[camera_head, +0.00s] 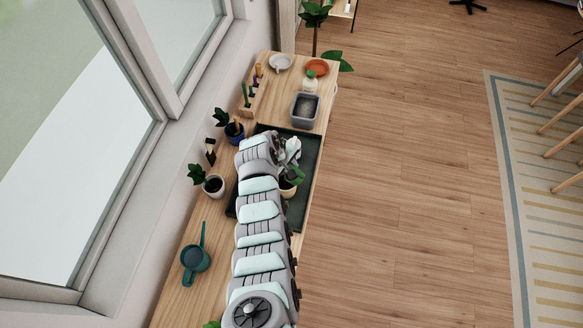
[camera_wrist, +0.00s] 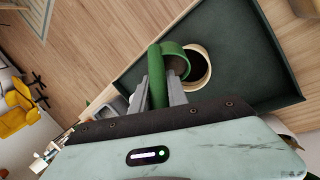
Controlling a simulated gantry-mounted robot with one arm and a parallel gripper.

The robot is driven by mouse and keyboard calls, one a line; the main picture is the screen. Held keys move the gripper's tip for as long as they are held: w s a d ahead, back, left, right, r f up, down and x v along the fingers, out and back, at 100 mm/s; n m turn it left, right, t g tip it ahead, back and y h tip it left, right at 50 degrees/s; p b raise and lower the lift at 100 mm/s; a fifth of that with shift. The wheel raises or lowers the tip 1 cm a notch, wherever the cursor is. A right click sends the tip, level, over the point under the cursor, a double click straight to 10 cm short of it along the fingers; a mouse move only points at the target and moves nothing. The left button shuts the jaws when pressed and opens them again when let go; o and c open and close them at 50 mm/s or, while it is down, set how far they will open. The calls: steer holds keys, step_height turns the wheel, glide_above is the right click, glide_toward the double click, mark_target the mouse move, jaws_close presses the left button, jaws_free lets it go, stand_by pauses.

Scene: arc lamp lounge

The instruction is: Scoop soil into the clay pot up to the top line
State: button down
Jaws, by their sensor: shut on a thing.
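My gripper (camera_wrist: 163,88) is shut on the green scoop (camera_wrist: 157,72), with grey fingers on both sides of its handle. The scoop's rounded green end overlaps the opening of a cream-rimmed pot, which looks like the clay pot (camera_wrist: 209,62). The pot's inside looks dark; the soil level and any line cannot be made out. In the head view the pot (camera_head: 287,192) stands on the dark tray, partly hidden by my arm and the green scoop (camera_head: 296,175). A grey bin (camera_head: 293,117) with dark grey contents, perhaps soil, stands behind the tray.
The dark tray (camera_head: 312,150) lies on a narrow wooden bench by the window. Potted plants (camera_head: 214,186) and a teal watering can (camera_head: 195,259) stand along the left. A bottle (camera_head: 310,84), an orange saucer (camera_head: 317,67) and a white dish (camera_head: 280,62) are at the far end.

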steer(key=shift+w+a+f+g+h+b, duration=0.15)
steer(key=shift+a+h+b, duration=0.35)
steer(key=shift+b, duration=1.35)
steer(key=shift+w+a+g+h+b, duration=0.15)
steer(key=shift+h+b, duration=0.55)
steer(key=shift+b, duration=1.1)
steer(key=shift+a+f+n+h+b, duration=0.35)
steer(key=shift+h+b, duration=0.55)
steer(key=shift+b, duration=2.45)
steer(key=shift+w+a+g+h+b, duration=0.1)
steer(key=shift+a+g+h+b, duration=0.2)
steer(key=shift+b, duration=0.85)
steer(key=shift+f+b, duration=0.2)
steer(key=shift+b, duration=1)
steer(key=shift+w+a+f+n+h+b, duration=0.25)
steer(key=shift+h+b, duration=0.4)
steer(key=shift+b, duration=2.7)
steer(key=shift+s+a+h+b, duration=0.1)
steer(key=shift+a+h+b, duration=0.4)
steer(key=shift+b, duration=2.8)
